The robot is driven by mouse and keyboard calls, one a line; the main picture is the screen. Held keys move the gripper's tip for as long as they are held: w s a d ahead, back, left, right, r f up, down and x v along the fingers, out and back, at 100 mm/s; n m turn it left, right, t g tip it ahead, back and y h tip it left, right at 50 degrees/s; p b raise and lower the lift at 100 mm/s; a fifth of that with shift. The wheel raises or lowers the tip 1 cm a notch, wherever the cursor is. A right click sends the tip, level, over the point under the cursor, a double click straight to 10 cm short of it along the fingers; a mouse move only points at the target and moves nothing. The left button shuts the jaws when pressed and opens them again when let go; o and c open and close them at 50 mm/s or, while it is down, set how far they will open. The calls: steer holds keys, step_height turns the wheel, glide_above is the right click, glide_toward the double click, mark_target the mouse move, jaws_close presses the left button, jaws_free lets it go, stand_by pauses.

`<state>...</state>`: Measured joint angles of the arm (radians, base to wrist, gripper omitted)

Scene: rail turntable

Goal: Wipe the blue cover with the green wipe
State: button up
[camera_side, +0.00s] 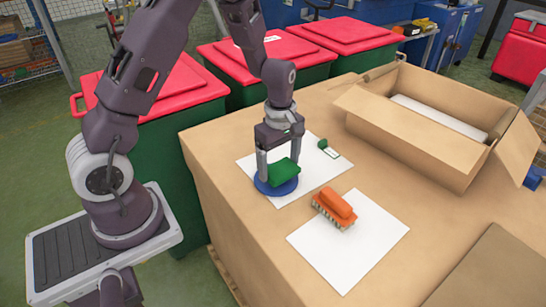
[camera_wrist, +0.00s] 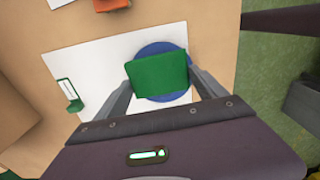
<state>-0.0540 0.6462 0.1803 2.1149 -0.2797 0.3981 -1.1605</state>
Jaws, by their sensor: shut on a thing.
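The blue cover (camera_side: 261,186) is a round disc lying on a white sheet (camera_side: 310,178) near the left edge of the cardboard surface. The green wipe (camera_side: 283,172) lies over the cover and hides much of it. In the wrist view the green wipe (camera_wrist: 160,76) covers the middle of the blue cover (camera_wrist: 160,48), whose rim shows above and below it. My gripper (camera_side: 280,168) points down over the cover, with its fingers on either side of the wipe, shut on it. I cannot tell how firmly the wipe presses on the cover.
A small green-and-white item (camera_side: 327,148) lies at the sheet's far side. An orange brush (camera_side: 336,207) with bristles down rests on a second white sheet (camera_side: 350,255). An open cardboard box (camera_side: 410,140) stands at the back right. Red-lidded bins (camera_side: 185,90) stand beyond the left edge.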

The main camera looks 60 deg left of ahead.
steer(key=shift+s+d+f, duration=0.1)
steer(key=shift+s+d, duration=0.05)
steer(key=shift+d, duration=0.35)
step_height(320, 180, up, 8)
steer(key=shift+r, duration=0.1)
stand_by(0.4)
